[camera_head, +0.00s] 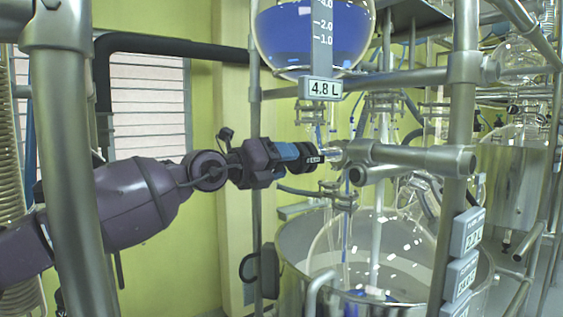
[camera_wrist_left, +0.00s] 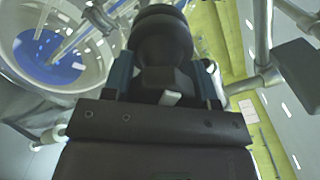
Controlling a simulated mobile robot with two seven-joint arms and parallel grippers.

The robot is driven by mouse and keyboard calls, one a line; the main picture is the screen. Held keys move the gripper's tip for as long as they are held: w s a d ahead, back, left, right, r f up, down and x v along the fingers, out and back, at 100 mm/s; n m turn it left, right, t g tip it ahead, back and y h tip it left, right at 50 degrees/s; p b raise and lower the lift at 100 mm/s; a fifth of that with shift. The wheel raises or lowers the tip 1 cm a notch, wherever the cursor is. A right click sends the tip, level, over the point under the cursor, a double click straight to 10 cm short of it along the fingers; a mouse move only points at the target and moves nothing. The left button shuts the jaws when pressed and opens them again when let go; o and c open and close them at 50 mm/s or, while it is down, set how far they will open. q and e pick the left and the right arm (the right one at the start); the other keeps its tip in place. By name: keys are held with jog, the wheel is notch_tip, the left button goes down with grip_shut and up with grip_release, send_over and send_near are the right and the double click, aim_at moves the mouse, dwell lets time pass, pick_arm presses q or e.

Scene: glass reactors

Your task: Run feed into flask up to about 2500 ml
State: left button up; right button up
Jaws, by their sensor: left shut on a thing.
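The feed vessel (camera_head: 275,40) is a round glass bulb of blue liquid at the top, with a scale strip and a display (camera_head: 320,89) reading 4.8 L. Below it, the clear glass flask (camera_head: 330,248) sits in a steel bath, with blue liquid (camera_head: 352,303) low in it. My left gripper (camera_head: 292,156) comes in from the left, shut on a black valve knob (camera_head: 309,157) beside the glass piping between the two vessels. In the left wrist view, the knob (camera_wrist_left: 160,38) shows between the teal fingers. The flask and its blue liquid (camera_wrist_left: 50,62) show at upper left. My right gripper is not in view.
Steel frame posts (camera_head: 462,110) and a thick cross tube (camera_head: 415,158) stand close around the knob. The steel bath (camera_head: 290,268) surrounds the flask. Small grey displays (camera_head: 467,232) hang on the right post; their readings are hard to make out. More glassware stands at right.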

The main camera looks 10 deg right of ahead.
pick_arm(q)
jog(key=n, duration=0.5)
jog(key=shift+r+n, duration=0.1)
jog(key=shift+n, duration=0.6)
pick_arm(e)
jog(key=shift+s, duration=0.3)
pick_arm(q)
jog(key=shift+n, duration=0.4)
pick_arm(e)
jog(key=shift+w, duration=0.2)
pick_arm(q)
jog(key=o, duration=0.9)
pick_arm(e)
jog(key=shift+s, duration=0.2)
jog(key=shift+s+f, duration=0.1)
pick_arm(q)
jog(key=shift+a, duration=0.1)
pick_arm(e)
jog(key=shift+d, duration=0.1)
